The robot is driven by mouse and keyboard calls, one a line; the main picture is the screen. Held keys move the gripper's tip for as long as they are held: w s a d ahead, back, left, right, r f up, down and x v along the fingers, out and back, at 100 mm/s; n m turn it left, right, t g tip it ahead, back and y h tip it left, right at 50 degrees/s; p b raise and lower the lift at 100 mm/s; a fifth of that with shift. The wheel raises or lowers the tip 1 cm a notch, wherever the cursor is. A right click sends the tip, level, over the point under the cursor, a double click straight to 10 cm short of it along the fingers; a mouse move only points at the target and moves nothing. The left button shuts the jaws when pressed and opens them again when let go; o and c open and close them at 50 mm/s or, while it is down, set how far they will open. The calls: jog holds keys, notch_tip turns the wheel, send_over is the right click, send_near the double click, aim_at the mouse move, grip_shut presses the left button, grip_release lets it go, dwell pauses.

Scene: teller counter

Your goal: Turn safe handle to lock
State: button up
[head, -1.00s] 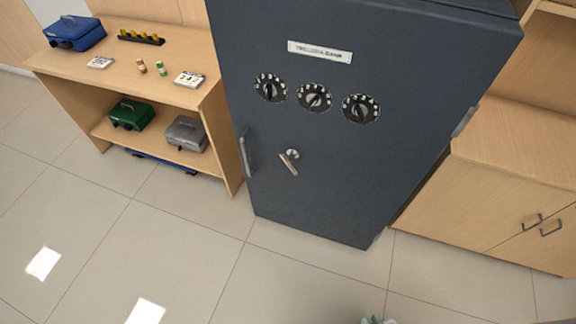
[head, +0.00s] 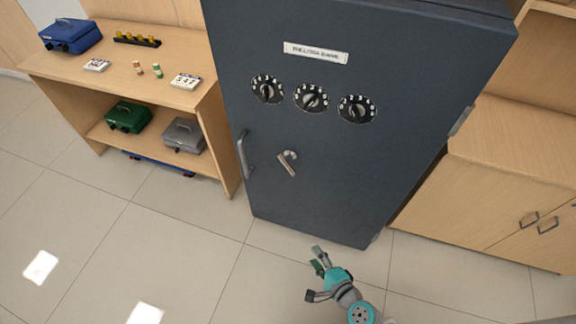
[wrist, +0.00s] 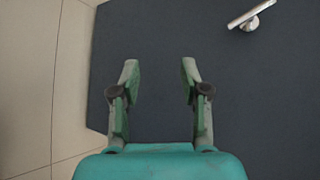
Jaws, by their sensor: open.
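A dark blue-grey safe (head: 340,170) stands upright with its door closed in the head view. Its silver lever handle (head: 288,164) sits low on the door's left part, slanting down to the right from its pivot. The handle also shows at the upper right of the wrist view (wrist: 250,16). My gripper (head: 314,273) is in front of the safe's lower edge, below and right of the handle and apart from it. In the wrist view my gripper (wrist: 160,75) has its two fingers spread with nothing between them; the dark door face lies beyond.
Three dials (head: 311,98) and a fixed vertical pull bar (head: 244,154) are on the door. A wooden shelf unit (head: 205,105) with cash boxes stands at left. A wooden cabinet (head: 500,190) stands at right. The tiled floor in front is clear.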

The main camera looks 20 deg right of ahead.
jog(key=w+d+r+m+t+y, duration=0.15)
jog(key=w+m, duration=0.35)
jog(key=w, duration=0.6)
jog(key=m+t+y, duration=0.2)
jog(key=m+y, duration=0.1)
jog(key=m, duration=0.1)
send_near(290, 168)
jog(key=x, duration=1.1)
jog(key=shift+w, duration=0.15)
grip_shut()
